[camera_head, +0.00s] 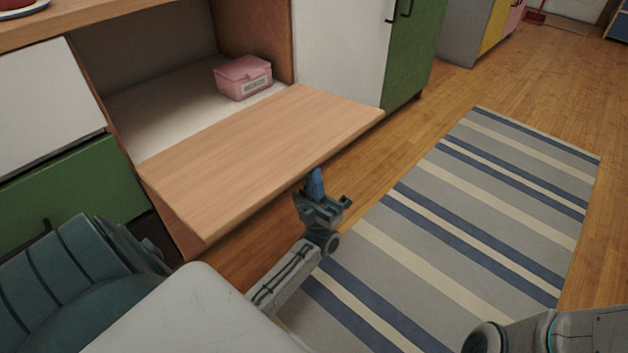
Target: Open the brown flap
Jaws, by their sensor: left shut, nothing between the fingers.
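The brown flap (262,158) is a light wooden panel. It is swung down and sticks out from the cabinet, sloping a little, with the compartment behind it open. My left gripper (316,184), with blue fingertips, is shut and empty at the flap's front edge, near its right half. I cannot tell whether it touches the edge. Part of my right arm (560,333) shows at the bottom right, but its gripper is out of view.
A pink box (243,77) sits inside the open compartment. White and green cabinet fronts (338,45) flank it. A striped rug (450,220) lies on the wooden floor at the right, with clear room over it. A plate (22,10) stands on the top at the upper left.

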